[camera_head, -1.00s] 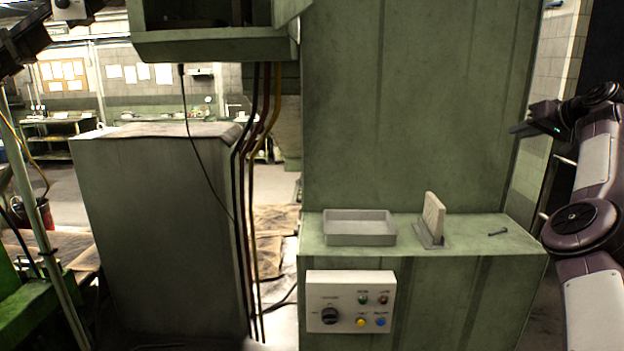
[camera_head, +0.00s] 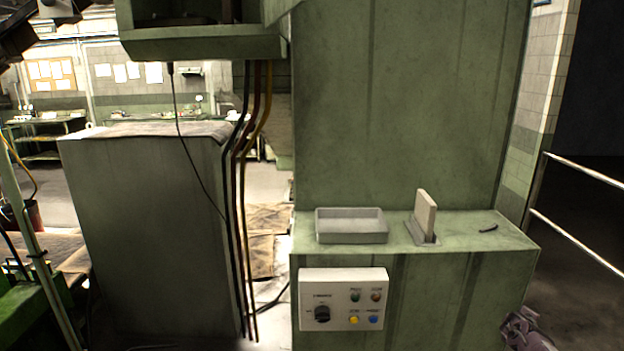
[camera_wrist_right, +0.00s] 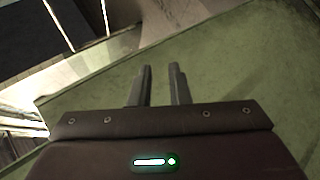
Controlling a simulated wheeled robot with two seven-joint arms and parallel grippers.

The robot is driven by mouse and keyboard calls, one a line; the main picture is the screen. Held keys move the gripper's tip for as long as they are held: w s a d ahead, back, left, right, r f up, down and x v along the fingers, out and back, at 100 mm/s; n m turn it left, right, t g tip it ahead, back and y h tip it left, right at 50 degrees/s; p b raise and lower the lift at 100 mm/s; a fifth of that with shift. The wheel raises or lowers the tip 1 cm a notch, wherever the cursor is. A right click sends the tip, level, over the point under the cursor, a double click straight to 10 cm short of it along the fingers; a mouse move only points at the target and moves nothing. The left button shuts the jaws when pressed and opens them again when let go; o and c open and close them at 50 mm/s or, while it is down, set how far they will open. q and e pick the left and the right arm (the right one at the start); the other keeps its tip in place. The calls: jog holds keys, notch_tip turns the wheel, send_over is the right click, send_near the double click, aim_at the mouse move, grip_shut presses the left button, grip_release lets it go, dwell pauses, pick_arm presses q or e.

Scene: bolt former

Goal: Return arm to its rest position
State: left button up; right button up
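My right arm (camera_head: 525,331) shows only as a small part at the bottom right of the head view, low beside the green machine. In the right wrist view my right gripper (camera_wrist_right: 160,70) has its two fingers apart with nothing between them. A plain green surface lies beyond the fingertips. My left gripper is in neither view.
The green ledge (camera_head: 465,233) holds a grey tray (camera_head: 351,237), an upright plate in a holder (camera_head: 425,216) and a small dark bolt (camera_head: 488,228). A control panel (camera_head: 343,299) is on the front. A metal railing (camera_head: 585,173) stands at right.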

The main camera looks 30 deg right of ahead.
jog(key=s+a+f+n+y, duration=0.1)
jog(key=s+a+f+n, duration=0.1)
jog(key=s+f, duration=0.5)
jog(key=s+a+f+n, duration=0.25)
jog(key=s+f, duration=0.25)
jog(key=s, duration=0.5)
jog(key=s+a+f+y, duration=0.2)
jog(key=s+a+f, duration=0.2)
jog(key=a+f, duration=0.6)
jog(key=s+a+f+m+y, duration=0.1)
jog(key=a+f, duration=0.4)
jog(key=a, duration=0.3)
jog(key=s+a+f+g+y, duration=0.15)
jog(key=a+f, duration=0.25)
jog(key=a, duration=0.5)
jog(key=s+a+f+m+y, duration=0.1)
jog(key=s+a+f+y, duration=0.1)
jog(key=a+f, duration=0.45)
jog(key=a+f+m+y, duration=0.1)
jog(key=a+f+y, duration=0.15)
jog(key=a, duration=2.35)
notch_tip(320, 180, down, 12)
jog(key=b, duration=1.2)
jog(key=shift+s+y, duration=0.3)
jog(key=shift+s, duration=0.05)
